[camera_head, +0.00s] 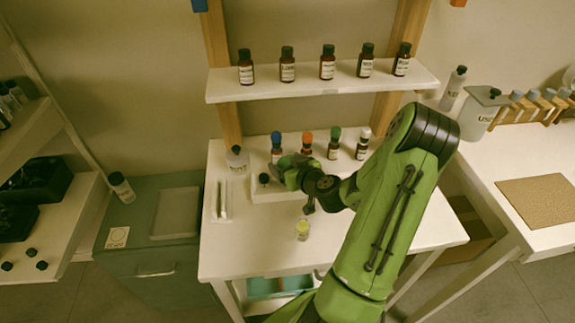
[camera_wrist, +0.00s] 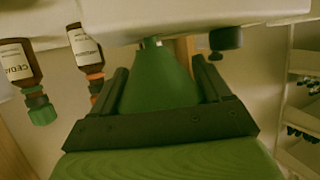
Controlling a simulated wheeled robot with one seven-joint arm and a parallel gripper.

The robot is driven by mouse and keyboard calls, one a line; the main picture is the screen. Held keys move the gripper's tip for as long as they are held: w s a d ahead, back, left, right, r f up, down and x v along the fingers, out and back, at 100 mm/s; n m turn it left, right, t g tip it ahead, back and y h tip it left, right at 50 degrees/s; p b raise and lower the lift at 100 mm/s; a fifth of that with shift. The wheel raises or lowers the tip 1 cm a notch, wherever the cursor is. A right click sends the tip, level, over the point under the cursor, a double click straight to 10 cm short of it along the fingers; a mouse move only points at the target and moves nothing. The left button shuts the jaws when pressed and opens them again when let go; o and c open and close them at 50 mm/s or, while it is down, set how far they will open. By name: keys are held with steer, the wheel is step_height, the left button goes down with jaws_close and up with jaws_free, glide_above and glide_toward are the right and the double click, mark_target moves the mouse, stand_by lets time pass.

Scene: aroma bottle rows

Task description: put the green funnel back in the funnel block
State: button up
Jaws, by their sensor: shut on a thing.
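The green funnel (camera_wrist: 158,82) sits between the two fingers of my gripper (camera_wrist: 160,75), which is shut on it. In the wrist view, which appears upside down, its narrow end meets or nearly meets the white funnel block (camera_wrist: 110,12); I cannot tell how far it is seated. A dark round piece (camera_wrist: 226,38) is at the block beside it. In the head view my gripper (camera_head: 288,168) is over the white block (camera_head: 290,192), beside the dark piece (camera_head: 264,179), and mostly hides the funnel.
Behind the block stand bottles with blue (camera_head: 276,146), orange (camera_head: 307,143), green (camera_head: 334,142) and white (camera_head: 363,144) tops. Several brown bottles line the shelf (camera_head: 320,88) above. A small yellowish jar (camera_head: 302,229) stands in front. The table's front left (camera_head: 235,255) is clear.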

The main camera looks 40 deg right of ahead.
steer(key=shift+f+b, duration=0.4)
steer(key=shift+b, duration=0.15)
steer(key=o, duration=0.8)
steer(key=shift+o, duration=0.2)
steer(key=shift+r, duration=0.15)
